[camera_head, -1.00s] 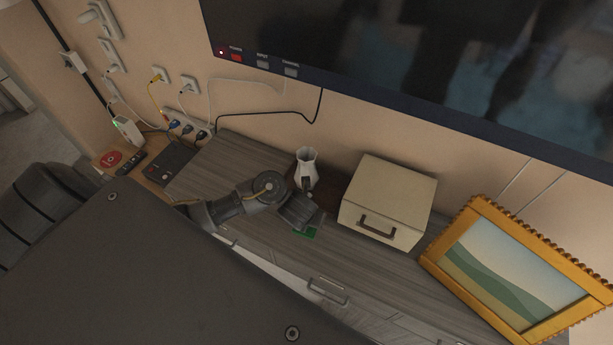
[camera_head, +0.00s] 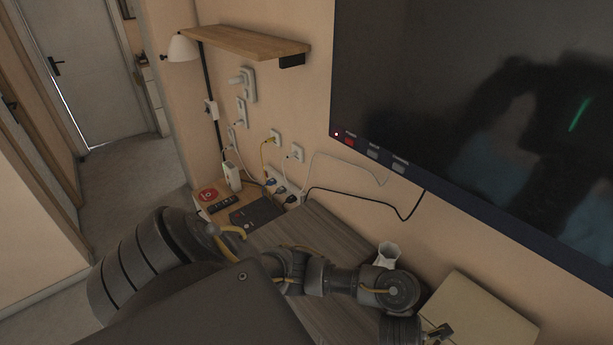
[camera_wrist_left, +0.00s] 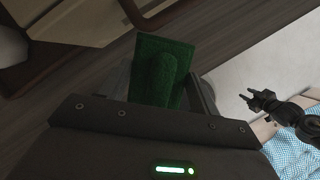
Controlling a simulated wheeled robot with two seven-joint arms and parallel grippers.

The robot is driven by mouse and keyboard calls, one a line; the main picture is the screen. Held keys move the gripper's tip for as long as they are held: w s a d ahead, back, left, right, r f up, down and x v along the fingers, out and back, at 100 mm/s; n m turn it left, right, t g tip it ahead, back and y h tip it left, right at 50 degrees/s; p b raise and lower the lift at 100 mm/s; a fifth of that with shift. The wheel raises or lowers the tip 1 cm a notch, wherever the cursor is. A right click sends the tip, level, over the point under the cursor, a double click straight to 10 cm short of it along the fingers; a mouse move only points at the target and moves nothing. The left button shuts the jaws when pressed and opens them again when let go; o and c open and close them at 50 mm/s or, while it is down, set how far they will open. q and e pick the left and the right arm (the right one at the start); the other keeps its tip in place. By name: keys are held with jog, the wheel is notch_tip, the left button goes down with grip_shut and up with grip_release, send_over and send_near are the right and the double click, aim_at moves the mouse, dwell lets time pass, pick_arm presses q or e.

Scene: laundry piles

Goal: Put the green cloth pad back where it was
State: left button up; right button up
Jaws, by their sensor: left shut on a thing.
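The green cloth pad (camera_wrist_left: 152,58) shows in the left wrist view, a dark green square with a raised rounded ridge. My left gripper (camera_wrist_left: 165,85) is shut on it; its fingers stand on both sides of the ridge. In the head view my left gripper (camera_head: 438,332) is at the bottom edge, beside the cream box, and the pad is not visible there. My right gripper (camera_wrist_left: 258,100) shows small at the right of the left wrist view, its two fingers apart and nothing between them.
A white vase (camera_head: 387,254) stands on the grey wooden cabinet top (camera_head: 325,236), behind my left arm. The cream box (camera_head: 478,312) is to its right. A black device (camera_head: 258,212), remote (camera_head: 222,204) and red disc (camera_head: 208,194) lie farther left. Blue checked cloth (camera_wrist_left: 295,148) lies near my right gripper.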

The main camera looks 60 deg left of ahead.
pick_arm(q)
jog(key=s+d+r+m+g+h+b, duration=0.1)
jog(key=s+d+m+g+h+b, duration=0.2)
jog(key=s+m, duration=0.8)
jog(key=w+a+m+b, duration=0.1)
jog(key=w, duration=0.1)
jog(key=w+a+m+g+y, duration=0.1)
jog(key=w+a+m+g+b, duration=0.1)
jog(key=w, duration=0.1)
jog(key=shift+w+a+r+m+b, duration=0.15)
jog(key=shift+w+a+m+b, duration=0.15)
jog(key=shift+w+a, duration=0.05)
jog(key=w+a+r+m+g+y+b, duration=0.1)
jog(key=w+a+r+m+b, duration=0.2)
jog(key=w+a+r+b, duration=0.4)
jog(key=shift+w+a+r+m, duration=0.4)
jog(key=shift+w+a+r, duration=0.45)
jog(key=shift+a+r, duration=1.1)
